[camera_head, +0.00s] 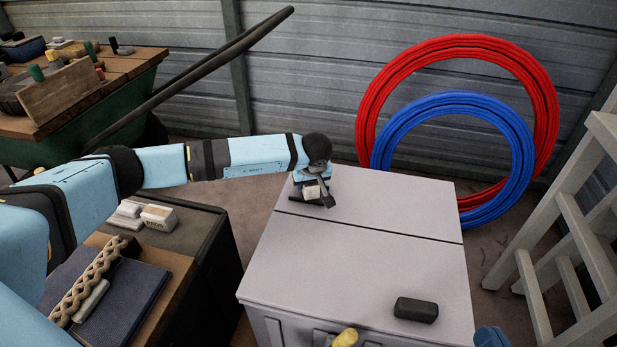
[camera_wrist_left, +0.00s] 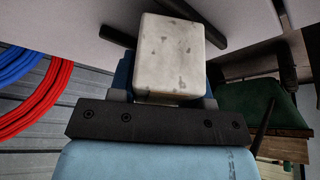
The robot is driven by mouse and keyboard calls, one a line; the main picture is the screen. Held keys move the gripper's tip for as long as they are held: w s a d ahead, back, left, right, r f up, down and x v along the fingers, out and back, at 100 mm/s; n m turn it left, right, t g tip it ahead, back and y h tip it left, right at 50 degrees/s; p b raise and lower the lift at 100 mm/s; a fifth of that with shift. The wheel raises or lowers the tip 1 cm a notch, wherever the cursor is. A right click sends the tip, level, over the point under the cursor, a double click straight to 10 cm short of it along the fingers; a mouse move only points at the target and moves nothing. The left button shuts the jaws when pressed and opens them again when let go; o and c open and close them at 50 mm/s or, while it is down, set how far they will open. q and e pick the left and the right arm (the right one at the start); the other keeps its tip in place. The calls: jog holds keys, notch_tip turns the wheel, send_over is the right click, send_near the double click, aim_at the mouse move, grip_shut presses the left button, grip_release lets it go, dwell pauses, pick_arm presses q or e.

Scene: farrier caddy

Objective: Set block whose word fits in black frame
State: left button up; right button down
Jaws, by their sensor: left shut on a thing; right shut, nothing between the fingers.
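My left gripper (camera_head: 318,186) is over the far left part of the pale cabinet top, shut on an off-white block (camera_head: 311,192). In the left wrist view the block (camera_wrist_left: 178,55) has grey worn patches; no word is readable on the faces I see. Dark bars, apparently the black frame (camera_head: 302,200), lie by the block; one also shows in the left wrist view (camera_wrist_left: 117,36). The gripper partly hides them, and I cannot tell if the block touches or is inside the frame. Another white block with dark lettering (camera_head: 158,218) sits on the left bench. My right gripper is not clearly visible.
The cabinet top (camera_head: 380,255) is mostly clear, with a dark block (camera_head: 416,310) near its front right. A braided piece (camera_head: 90,280) lies on a dark blue book (camera_head: 125,305) at left. Red (camera_head: 545,90) and blue hoses (camera_head: 522,150) lean behind; a ladder (camera_head: 545,290) stands right.

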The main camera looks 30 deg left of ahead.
pick_arm(q)
jog(key=shift+f, duration=0.35)
pick_arm(e)
jog(key=shift+f, duration=0.3)
pick_arm(q)
jog(key=shift+f+b, duration=0.35)
jog(key=shift+f, duration=0.15)
pick_arm(e)
jog(key=shift+f, duration=0.3)
pick_arm(q)
jog(key=o, duration=1)
jog(key=p+v, duration=0.4)
jog(key=v, duration=1)
jog(key=shift+a+p, duration=0.1)
jog(key=shift+p, duration=0.3)
pick_arm(e)
notch_tip(320, 180, up, 7)
jog(key=t, duration=0.2)
jog(key=shift+d+m, duration=0.25)
jog(key=shift+m, duration=0.05)
